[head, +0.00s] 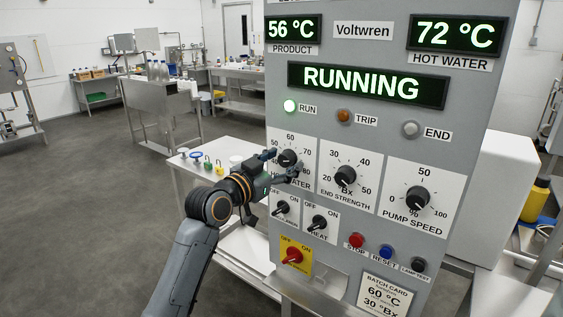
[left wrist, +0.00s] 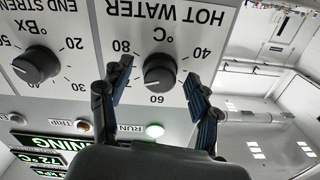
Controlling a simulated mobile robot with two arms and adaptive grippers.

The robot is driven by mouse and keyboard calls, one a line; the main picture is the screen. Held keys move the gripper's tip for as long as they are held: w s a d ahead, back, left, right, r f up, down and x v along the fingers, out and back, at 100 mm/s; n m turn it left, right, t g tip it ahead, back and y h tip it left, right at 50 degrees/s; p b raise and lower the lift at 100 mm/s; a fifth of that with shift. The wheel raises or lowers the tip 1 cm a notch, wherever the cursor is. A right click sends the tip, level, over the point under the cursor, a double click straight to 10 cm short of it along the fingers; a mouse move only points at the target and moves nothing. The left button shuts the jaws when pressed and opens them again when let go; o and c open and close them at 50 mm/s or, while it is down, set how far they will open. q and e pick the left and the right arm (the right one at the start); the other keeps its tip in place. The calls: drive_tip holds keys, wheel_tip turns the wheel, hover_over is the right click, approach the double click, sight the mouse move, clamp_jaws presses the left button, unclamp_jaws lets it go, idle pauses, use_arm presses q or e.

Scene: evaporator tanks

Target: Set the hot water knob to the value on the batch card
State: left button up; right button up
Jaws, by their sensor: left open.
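The hot water knob (head: 289,158) is a black round dial on a white plate on the grey panel. In the left wrist view the knob (left wrist: 160,72) shows upside down, with its °C scale around it; I cannot read its pointer surely. My left gripper (head: 282,164) is open at the knob. In the left wrist view its fingers (left wrist: 158,80) stand on either side of the knob, with gaps showing. The batch card (head: 386,294), low on the panel, reads 60 °C and 30 °Bx. The hot water display (head: 454,36) reads 72 °C. My right gripper is out of view.
The end strength knob (head: 345,175) and pump speed knob (head: 416,199) sit to the right. Two switches and a red-yellow switch (head: 292,256) lie below. The display (head: 366,84) reads RUNNING and the run lamp (head: 290,106) is green. A table (head: 222,150) stands left.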

use_arm(q)
drive_tip(key=c, duration=1.2)
drive_tip(key=n+p, duration=0.3)
drive_tip(key=shift+r, duration=0.25)
drive_tip(key=n+p, duration=0.3)
drive_tip(key=n, duration=0.1)
drive_tip(key=shift+n, duration=0.3)
drive_tip(key=n+p, duration=0.3)
drive_tip(key=n, duration=0.1)
drive_tip(key=shift+f+n+p, duration=0.1)
drive_tip(key=shift+n+p, duration=0.6)
drive_tip(key=shift+n, duration=0.6)
